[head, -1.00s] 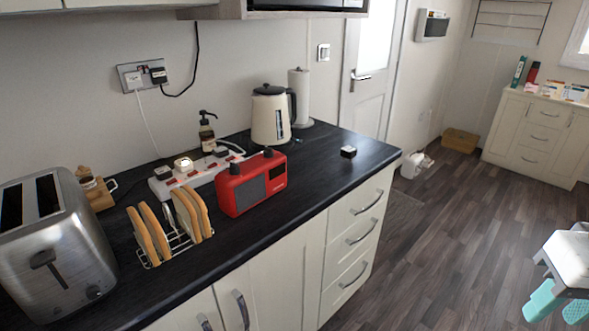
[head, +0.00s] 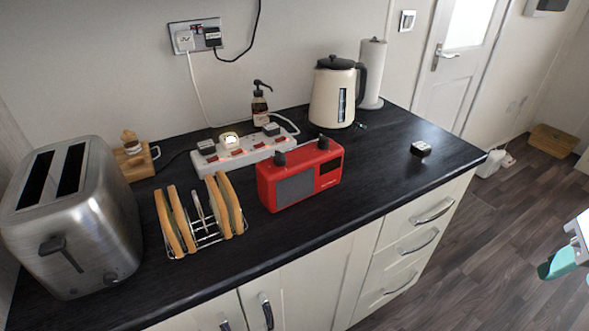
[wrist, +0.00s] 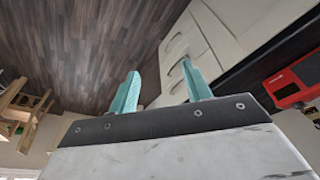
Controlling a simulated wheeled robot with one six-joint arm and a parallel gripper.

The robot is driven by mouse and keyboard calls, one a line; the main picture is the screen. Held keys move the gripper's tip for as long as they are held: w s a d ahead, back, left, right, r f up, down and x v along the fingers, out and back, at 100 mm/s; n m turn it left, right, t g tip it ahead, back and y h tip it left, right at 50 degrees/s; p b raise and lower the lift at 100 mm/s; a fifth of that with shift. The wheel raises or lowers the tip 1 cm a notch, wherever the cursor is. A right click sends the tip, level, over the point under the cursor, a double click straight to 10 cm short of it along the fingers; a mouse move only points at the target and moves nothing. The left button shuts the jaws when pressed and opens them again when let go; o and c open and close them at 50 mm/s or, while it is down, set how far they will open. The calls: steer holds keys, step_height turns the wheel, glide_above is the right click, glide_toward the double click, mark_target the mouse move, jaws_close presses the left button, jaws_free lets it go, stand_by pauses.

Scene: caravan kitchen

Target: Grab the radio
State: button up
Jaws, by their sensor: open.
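The red radio (head: 300,174) stands upright on the dark worktop (head: 400,178), near its front edge. It has a grey speaker grille and dark knobs on top. In the wrist view the radio (wrist: 292,84) shows at the right edge, partly cut off. My gripper has teal fingers, spread apart with nothing between them, in the wrist view (wrist: 163,90). In the head view only part of my gripper (head: 562,262) shows at the right edge, over the floor, well to the right of the radio and apart from it.
A toast rack (head: 200,218) with bread stands left of the radio, beside a steel toaster (head: 75,215). A white power strip (head: 243,150) lies just behind the radio. A kettle (head: 332,95) stands behind right. A small dark block (head: 421,149) lies right; worktop between is clear.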

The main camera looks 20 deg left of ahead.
steer(key=w+a+f+n+t+y, duration=0.2)
steer(key=w+a+f+n+t, duration=0.15)
steer(key=w+a, duration=0.85)
steer(key=n+t+y, duration=0.4)
steer(key=y, duration=0.3)
glide_toward(276, 151)
steer(key=w+d+f, duration=0.4)
steer(key=w+d, duration=0.4)
steer(key=d, duration=0.1)
steer(key=s+a+y, duration=0.1)
steer(key=a, duration=0.2)
steer(key=s+a+n+y, duration=0.1)
steer(key=s+a+y, duration=0.1)
steer(key=a, duration=0.1)
steer(key=s+a+n+y, duration=0.1)
steer(key=s+a+y, duration=0.1)
steer(key=a, duration=0.2)
steer(key=shift+f, duration=0.15)
steer(key=x, duration=0.7)
steer(key=shift+w+a+r, duration=0.2)
steer(key=shift+w+r, duration=0.1)
steer(key=shift+w, duration=0.1)
steer(key=shift+c, duration=0.3)
jaws_close()
